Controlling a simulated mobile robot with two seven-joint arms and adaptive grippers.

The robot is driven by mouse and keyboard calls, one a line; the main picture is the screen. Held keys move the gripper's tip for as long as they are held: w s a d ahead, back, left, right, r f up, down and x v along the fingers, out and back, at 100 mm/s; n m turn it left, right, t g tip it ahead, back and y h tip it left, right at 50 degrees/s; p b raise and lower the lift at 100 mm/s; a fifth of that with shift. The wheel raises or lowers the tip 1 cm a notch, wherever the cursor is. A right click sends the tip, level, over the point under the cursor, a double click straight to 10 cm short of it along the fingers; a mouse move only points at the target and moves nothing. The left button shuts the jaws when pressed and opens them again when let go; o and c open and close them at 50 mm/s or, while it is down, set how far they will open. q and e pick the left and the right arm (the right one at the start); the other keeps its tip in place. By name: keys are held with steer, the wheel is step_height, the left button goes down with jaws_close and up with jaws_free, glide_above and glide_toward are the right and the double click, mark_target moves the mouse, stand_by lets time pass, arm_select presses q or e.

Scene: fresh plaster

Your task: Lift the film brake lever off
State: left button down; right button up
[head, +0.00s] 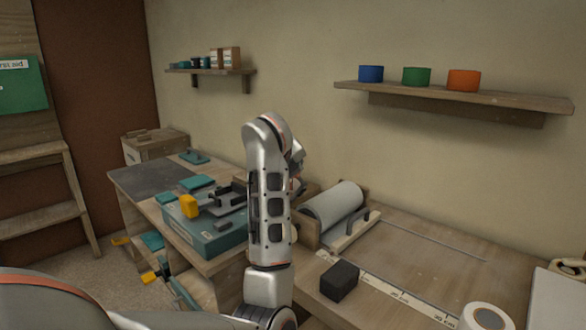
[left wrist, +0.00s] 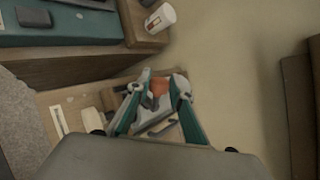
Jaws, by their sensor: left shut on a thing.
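In the left wrist view my left gripper (left wrist: 164,78) has teal fingers closed about a small piece with an orange-red patch (left wrist: 160,87), which looks like the film brake lever; its outline is unclear. Grey parts and a dark bar lie close around it, and I cannot tell whether it is seated or free. In the head view my left arm hides this gripper and the piece. A grey film roll (head: 335,203) lies in a wooden holder just right of the arm. My right gripper is not in view.
A teal case (head: 203,237) with tools stands on the left bench. A black block (head: 339,280) and a white roll (head: 485,317) are on the right bench. A shelf (head: 440,98) with coloured tubs hangs above.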

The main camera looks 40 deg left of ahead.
arm_select(q)
steer(key=shift+a, duration=0.6)
steer(key=c, duration=1.8)
jaws_free()
steer(key=shift+a, duration=0.15)
steer(key=shift+r, duration=0.1)
steer(key=shift+v, duration=6)
